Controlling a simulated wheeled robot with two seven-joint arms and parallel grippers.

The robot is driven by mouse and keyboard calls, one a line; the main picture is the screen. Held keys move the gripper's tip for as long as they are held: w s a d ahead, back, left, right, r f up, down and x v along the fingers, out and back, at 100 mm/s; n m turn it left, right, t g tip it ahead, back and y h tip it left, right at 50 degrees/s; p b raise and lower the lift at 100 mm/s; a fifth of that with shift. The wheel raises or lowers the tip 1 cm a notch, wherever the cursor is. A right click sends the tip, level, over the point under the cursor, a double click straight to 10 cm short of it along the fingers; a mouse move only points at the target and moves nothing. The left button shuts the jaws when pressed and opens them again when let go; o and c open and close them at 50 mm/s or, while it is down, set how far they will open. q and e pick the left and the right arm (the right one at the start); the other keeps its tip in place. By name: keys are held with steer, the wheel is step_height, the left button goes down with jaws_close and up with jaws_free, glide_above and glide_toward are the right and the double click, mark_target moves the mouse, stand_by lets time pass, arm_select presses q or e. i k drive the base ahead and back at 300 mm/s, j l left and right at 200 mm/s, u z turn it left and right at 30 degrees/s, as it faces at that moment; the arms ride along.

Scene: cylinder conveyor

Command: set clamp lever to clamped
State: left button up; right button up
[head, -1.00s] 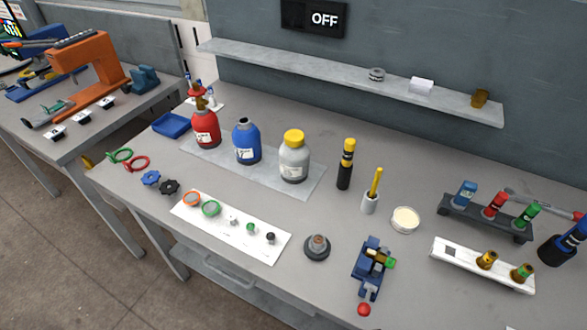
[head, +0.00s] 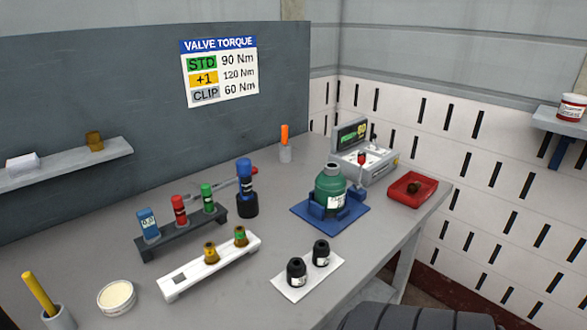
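A dark green cylinder (head: 330,184) stands upright in a blue cradle (head: 306,219) on the right part of the bench. A thin upright lever with a red knob (head: 362,158) shows at the right rear of the cylinder, in front of the grey console. I cannot tell whether it is fixed to the cradle or whether it is clamped. Neither of my grippers is in view. A dark ribbed shape at the bottom right edge seems to be part of my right arm.
A grey console (head: 376,167) and a red tray (head: 412,190) stand near the bench's right end. A white pad (head: 300,286) with two black fittings lies in front of the cradle. Tool racks (head: 172,248) and a white block (head: 176,286) are left of it.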

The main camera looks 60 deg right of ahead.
mark_target(361, 160)
steer(key=z, duration=2.55)
steer(key=i+l+z, duration=0.2)
steer(key=i+l, duration=0.2)
steer(key=i, duration=0.2)
